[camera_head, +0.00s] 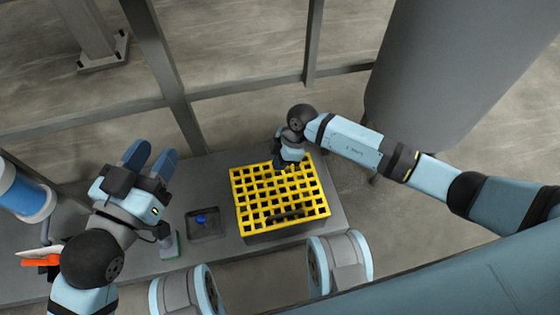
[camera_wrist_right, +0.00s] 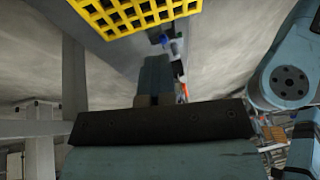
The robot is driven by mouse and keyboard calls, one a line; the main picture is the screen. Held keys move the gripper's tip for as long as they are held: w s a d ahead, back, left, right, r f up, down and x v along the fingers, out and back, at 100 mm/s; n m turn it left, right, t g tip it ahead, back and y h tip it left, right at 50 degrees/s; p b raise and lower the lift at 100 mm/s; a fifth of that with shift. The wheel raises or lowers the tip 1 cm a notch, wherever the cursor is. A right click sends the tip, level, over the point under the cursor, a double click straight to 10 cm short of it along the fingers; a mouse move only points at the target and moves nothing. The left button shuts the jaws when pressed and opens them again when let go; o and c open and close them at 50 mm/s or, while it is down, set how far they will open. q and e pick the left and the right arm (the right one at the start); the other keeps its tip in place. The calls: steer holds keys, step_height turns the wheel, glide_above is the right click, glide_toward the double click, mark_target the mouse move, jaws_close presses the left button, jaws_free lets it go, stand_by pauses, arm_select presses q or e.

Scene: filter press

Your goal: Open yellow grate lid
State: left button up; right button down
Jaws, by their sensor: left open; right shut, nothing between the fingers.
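The yellow grate lid (camera_head: 262,189) lies on a dark box on the grey bench, with a dark bar handle (camera_head: 285,216) near its front edge. It looks closed. My right gripper (camera_head: 290,165) is shut and empty at the lid's far edge; whether it touches the lid cannot be told. In the right wrist view the shut fingers (camera_wrist_right: 157,70) point up the picture, with part of the lid (camera_wrist_right: 130,14) beyond at the top. My left gripper (camera_head: 150,161) is open and empty, left of the lid and apart from it.
A small dark tray (camera_head: 206,236) with a blue item (camera_head: 201,219) sits left of the lid. A green-and-white item (camera_head: 169,246) stands by my left arm. A blue-and-white cylinder (camera_head: 25,195) is at far left. Grey frame posts (camera_head: 165,65) rise behind the bench.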

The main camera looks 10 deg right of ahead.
steer(key=c, duration=1.8)
jaws_free()
steer(key=o, duration=0.7)
arm_select(q)
steer(key=shift+s+d+r+n+t+p, duration=0.2)
steer(key=shift+r+n+p, duration=0.35)
steer(key=shift+p, duration=0.5)
steer(key=shift+s+d+r+n+t+p, duration=0.1)
steer(key=shift+s+r+n+p, duration=0.25)
steer(key=shift+r+p, duration=0.6)
steer(key=shift+s+d+r+n+t+p, duration=0.1)
steer(key=shift+s+r+n+p, duration=0.25)
steer(key=shift+p, duration=0.8)
arm_select(e)
steer(key=v, duration=1.3)
steer(key=shift+r, duration=0.4)
arm_select(q)
steer(key=shift+w+r, duration=0.1)
steer(key=shift+r, duration=0.05)
arm_select(e)
steer(key=shift+w+d, duration=0.1)
